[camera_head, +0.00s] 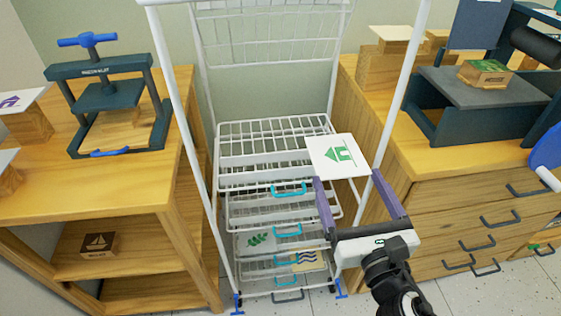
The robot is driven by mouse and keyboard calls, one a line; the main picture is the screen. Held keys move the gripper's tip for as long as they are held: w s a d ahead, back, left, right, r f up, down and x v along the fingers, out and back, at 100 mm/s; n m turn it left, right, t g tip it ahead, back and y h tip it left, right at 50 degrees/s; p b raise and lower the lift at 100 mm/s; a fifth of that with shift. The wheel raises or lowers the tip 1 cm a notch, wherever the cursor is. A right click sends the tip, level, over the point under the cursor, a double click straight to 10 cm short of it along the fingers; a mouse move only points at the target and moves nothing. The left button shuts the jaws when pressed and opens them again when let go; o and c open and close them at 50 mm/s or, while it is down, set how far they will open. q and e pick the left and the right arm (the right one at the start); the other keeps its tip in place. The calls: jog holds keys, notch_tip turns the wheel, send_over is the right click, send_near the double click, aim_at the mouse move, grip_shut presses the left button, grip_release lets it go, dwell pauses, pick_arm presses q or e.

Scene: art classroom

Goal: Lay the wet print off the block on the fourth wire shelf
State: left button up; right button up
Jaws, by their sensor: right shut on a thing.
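The print (323,150), a white sheet with a green house on it, is held by my right gripper (348,178). The gripper has purple fingers and is shut on the sheet's near side. The sheet is roughly flat at the right front of the white wire rack (240,131), near the height of its upper shelves. The rack has several stacked shelves with teal handles. Lower shelves hold a green leaf print (258,240) and a blue wave print (303,258). The block (486,72), with a green top, lies on the press bed at the right. My left gripper is out of view.
The rack's white uprights (400,85) stand close to my right gripper. A wooden cabinet (470,190) with drawers is at the right. A wooden bench (60,190) with a dark screw press (104,95) is at the left. A sailboat block (98,244) sits on its lower shelf.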

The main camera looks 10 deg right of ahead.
aim_at(336, 153)
jog(key=w, duration=0.9)
jog(key=shift+w+a+b, duration=0.15)
jog(key=shift+w+b, duration=0.15)
pick_arm(q)
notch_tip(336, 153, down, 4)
jog(key=b, duration=0.5)
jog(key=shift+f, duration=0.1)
pick_arm(e)
notch_tip(336, 153, down, 10)
jog(key=shift+w, duration=0.45)
pick_arm(q)
jog(key=shift+b, duration=0.3)
pick_arm(e)
jog(key=shift+r, duration=0.1)
jog(key=o, duration=0.9)
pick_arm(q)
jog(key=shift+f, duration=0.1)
pick_arm(e)
jog(key=shift+s, duration=0.1)
